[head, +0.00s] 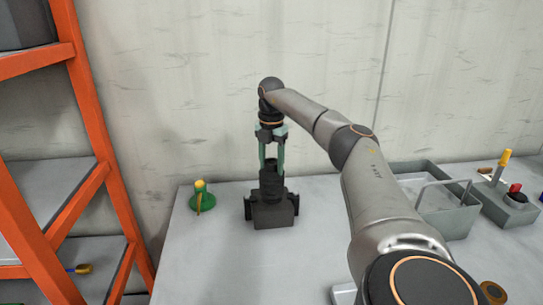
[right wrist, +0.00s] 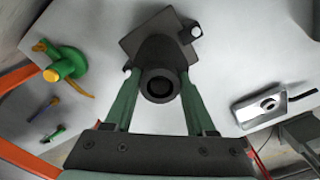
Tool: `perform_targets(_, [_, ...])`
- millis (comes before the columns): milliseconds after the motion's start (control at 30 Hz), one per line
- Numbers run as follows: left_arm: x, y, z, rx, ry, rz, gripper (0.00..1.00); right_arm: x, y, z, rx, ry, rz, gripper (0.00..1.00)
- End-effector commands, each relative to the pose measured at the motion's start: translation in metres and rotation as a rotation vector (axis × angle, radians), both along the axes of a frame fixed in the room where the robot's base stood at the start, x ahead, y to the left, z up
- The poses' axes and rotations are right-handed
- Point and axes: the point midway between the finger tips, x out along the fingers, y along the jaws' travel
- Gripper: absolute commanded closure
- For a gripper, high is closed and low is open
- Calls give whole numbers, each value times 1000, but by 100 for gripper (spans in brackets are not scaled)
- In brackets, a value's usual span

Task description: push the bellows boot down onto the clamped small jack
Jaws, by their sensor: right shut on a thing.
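The black bellows boot (head: 271,186) stands upright over the dark clamp block (head: 272,215) on the table. My right gripper (head: 271,166) points down from above, its green fingers on either side of the boot and shut on it. In the right wrist view the boot (right wrist: 160,62) shows its round dark opening between the fingertips (right wrist: 158,80), with the clamp's dark plate (right wrist: 138,36) beyond. The clamped small jack is hidden by the boot, so I cannot tell how far down the boot sits. My left gripper is not in view.
A green jack (head: 203,201) with a yellow top stands left of the clamp. A grey tray (head: 447,217) and a box with a red knob (head: 514,200) are at right. An orange shelf frame (head: 98,140) borders the left. The table front is partly clear.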

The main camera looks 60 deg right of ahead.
Motion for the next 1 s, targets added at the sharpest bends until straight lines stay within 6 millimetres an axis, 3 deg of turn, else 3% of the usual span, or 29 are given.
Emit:
perform_targets(800, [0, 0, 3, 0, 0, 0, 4, 0, 0, -5, 0, -1, 0, 100])
perform_targets(833, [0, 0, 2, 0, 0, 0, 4, 0, 0, -5, 0, -1, 0, 41])
perform_targets(1000, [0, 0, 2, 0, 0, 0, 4, 0, 0, -5, 0, 0, 0, 22])
